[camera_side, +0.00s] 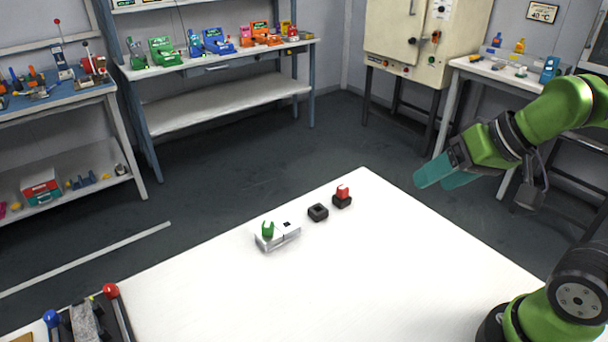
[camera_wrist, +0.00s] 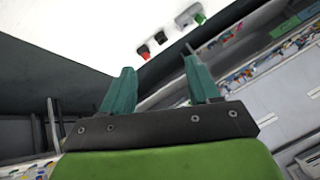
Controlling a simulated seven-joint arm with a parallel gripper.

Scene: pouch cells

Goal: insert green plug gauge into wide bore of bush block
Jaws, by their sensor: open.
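The green plug gauge (camera_side: 267,231) stands upright at the left end of a pale grey block (camera_side: 289,236). I cannot tell how deep it sits. That block has a small dark square mark or opening near its right end. A black block (camera_side: 318,212) with an open square top stands to its right; which one is the bush block is unclear. The wrist view shows the green gauge (camera_wrist: 200,18), pale block (camera_wrist: 185,17) and black block (camera_wrist: 161,38) small, beyond the fingers. My gripper (camera_side: 434,177) is open and empty, raised well right of them; its two teal fingers (camera_wrist: 158,64) are apart.
A red plug (camera_side: 343,191) sits on another black block (camera_side: 342,202) near the table's far corner. The white table (camera_side: 400,270) is clear in front. Red and blue ball-topped levers (camera_side: 112,291) stand at the front left. Shelves and a cabinet (camera_side: 425,40) stand far behind.

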